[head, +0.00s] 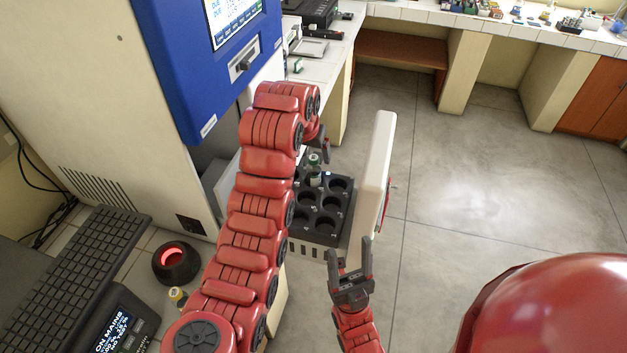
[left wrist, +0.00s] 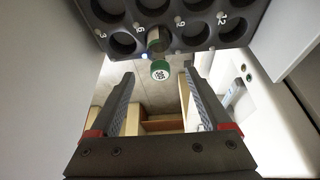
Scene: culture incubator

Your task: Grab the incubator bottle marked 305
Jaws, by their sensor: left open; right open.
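A small bottle (head: 314,162) with a green cap stands in the black rack (head: 318,238) on the incubator's pulled-out drawer. In the left wrist view its green cap (left wrist: 160,70) faces me with white marks too small to read surely. My left gripper (head: 322,143) reaches over the rack beside the bottle, partly hidden by my arm. In the left wrist view the left fingers (left wrist: 158,84) are open, with the cap showing in the gap between their tips, not clasped. My right gripper (head: 350,262) is open and empty in front of the drawer.
The drawer's white front panel (head: 375,175) stands upright right of the rack. The blue and white incubator (head: 180,60) is at left. A red-lit round device (head: 176,262), a small bottle (head: 177,294) and a keyboard (head: 80,265) sit on the bench. Open floor lies right.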

